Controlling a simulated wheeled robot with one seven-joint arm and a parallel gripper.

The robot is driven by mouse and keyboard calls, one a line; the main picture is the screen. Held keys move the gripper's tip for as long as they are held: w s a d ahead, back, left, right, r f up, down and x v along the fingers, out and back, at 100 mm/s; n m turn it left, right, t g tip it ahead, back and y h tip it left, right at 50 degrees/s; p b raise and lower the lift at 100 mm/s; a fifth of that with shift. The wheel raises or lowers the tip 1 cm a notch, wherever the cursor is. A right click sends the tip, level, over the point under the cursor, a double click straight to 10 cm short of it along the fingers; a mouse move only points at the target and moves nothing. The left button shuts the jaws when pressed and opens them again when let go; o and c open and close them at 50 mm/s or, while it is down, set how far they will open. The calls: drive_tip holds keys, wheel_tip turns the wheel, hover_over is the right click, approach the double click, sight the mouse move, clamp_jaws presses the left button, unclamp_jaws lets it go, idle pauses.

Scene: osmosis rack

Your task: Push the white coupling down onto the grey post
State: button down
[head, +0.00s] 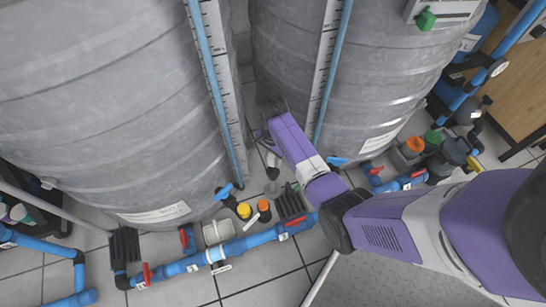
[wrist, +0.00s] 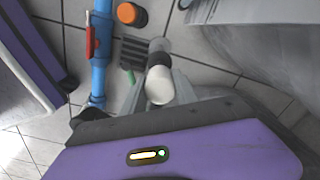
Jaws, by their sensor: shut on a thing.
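The white coupling (wrist: 159,86) is a short pale cylinder between my gripper's fingers (wrist: 158,92) in the wrist view. My gripper (head: 264,137) is shut on it, in the gap between the two big tanks. In the head view the coupling (head: 273,160) shows small below the gripper. The grey post (head: 272,188) stands low near the floor, just below the coupling in the picture. In the wrist view a grey piece (wrist: 159,51) shows right beyond the coupling, in line with it. I cannot tell whether coupling and post touch.
Two large grey tanks (head: 110,100) (head: 350,70) flank my arm closely. A blue pipe (head: 240,246) with red-handled valves runs along the floor in front. An orange cap (head: 263,206), a yellow cap (head: 243,210) and a dark ribbed block (head: 290,202) stand close to the post.

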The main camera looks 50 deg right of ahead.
sight(273, 170)
drive_tip(key=shift+f, duration=0.15)
wheel_tip(273, 170, down, 6)
drive_tip(key=b, duration=0.6)
drive_tip(key=shift+r, duration=0.25)
drive_tip(key=shift+r+p, duration=0.1)
drive_tip(key=shift+p, duration=0.85)
idle(1.7)
drive_tip(key=shift+f, duration=0.45)
idle(0.4)
drive_tip(key=c, duration=0.9)
unclamp_jaws()
drive_tip(key=shift+o, duration=0.2)
wheel_tip(273, 170, up, 8)
drive_tip(key=p, duration=0.3)
drive_tip(key=shift+f+p, duration=0.1)
drive_tip(key=shift+p, duration=0.3)
drive_tip(key=shift+s+f, duration=0.1)
